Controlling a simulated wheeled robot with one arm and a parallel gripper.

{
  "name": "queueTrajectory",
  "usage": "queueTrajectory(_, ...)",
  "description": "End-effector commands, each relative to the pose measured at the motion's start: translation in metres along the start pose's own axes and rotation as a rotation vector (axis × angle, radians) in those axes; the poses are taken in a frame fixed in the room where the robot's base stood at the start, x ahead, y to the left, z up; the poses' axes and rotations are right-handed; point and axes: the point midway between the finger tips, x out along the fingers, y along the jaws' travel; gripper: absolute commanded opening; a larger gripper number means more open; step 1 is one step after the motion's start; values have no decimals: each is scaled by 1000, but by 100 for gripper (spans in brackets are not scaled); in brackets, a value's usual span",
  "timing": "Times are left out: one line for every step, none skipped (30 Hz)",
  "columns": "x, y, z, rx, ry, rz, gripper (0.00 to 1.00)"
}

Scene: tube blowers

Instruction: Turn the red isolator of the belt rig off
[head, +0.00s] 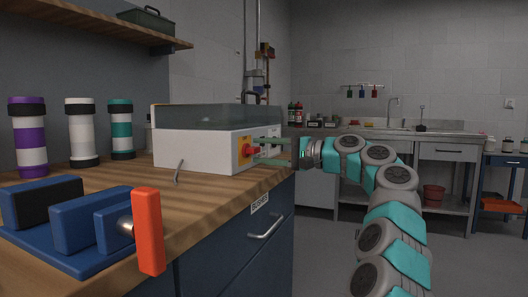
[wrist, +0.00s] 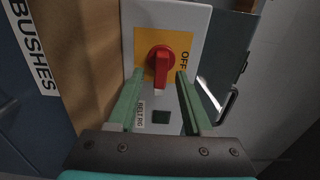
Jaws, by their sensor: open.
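The red isolator (wrist: 160,64) is a rotary handle on a yellow plate (wrist: 183,42). It lies along the picture's vertical in the wrist view, with OFF printed to its right. A BELT RIG label (wrist: 139,115) and a dark square (wrist: 161,117) sit below. In the head view the isolator (head: 247,149) is on the end face of the white belt rig (head: 200,150). My gripper (wrist: 160,75) is open, with one green finger on each side of the handle. In the head view my gripper (head: 264,151) points at that face. I cannot tell if the fingers touch the handle.
The rig stands on a wooden bench (head: 110,182) above blue drawers with a BUSHES label (wrist: 34,45). A blue vise with an orange handle (head: 148,231) is at the front. Several banded tubes stand behind. A sink counter (head: 440,139) is at the back; floor between is open.

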Motion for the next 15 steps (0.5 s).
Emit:
queueTrajectory(0, 0, 0, 0, 0, 0, 50)
queueTrajectory(0, 0, 0, 0, 0, 0, 48)
queueTrajectory(0, 0, 0, -1, 0, 0, 43)
queueTrajectory(0, 0, 0, 0, 0, 0, 40)
queueTrajectory(0, 0, 0, -1, 0, 0, 36)
queueTrajectory(0, 0, 0, -1, 0, 0, 32)
queueTrajectory(0, 0, 0, -1, 0, 0, 29)
queueTrajectory(0, 0, 0, -1, 0, 0, 25)
queueTrajectory(0, 0, 0, -1, 0, 0, 21)
queueTrajectory(0, 0, 0, -1, 0, 0, 17)
queueTrajectory(0, 0, 0, -1, 0, 0, 14)
queueTrajectory(0, 0, 0, -1, 0, 0, 10)
queueTrajectory(0, 0, 0, -1, 0, 0, 6)
queueTrajectory(0, 0, 0, -1, 0, 0, 3)
queueTrajectory(0, 0, 0, -1, 0, 0, 0)
